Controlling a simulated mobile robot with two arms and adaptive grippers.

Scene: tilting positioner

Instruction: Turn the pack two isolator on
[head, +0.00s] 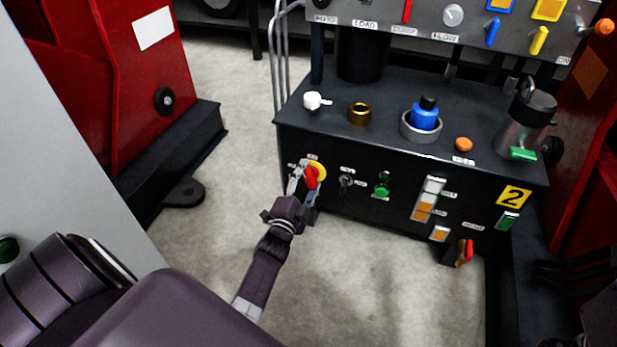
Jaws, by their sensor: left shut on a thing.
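The isolator is a red rotary handle (312,178) on a round yellow plate (319,169), at the left end of the dark front panel of the power pack (400,170). A yellow plate marked 2 (513,196) is at the right end of that panel. My left gripper (304,187) is at the isolator, shut on the red handle. Its fingers hide part of the handle and the labels around it, so the handle's exact angle is hard to read. My right gripper is not in view.
Beside the isolator are a key switch (346,181), a green button (382,186) and an orange-and-white level gauge (428,199). A red and yellow handle (465,252) sits low at the right. Red machine frames (120,80) flank the pack. Open concrete floor lies in front.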

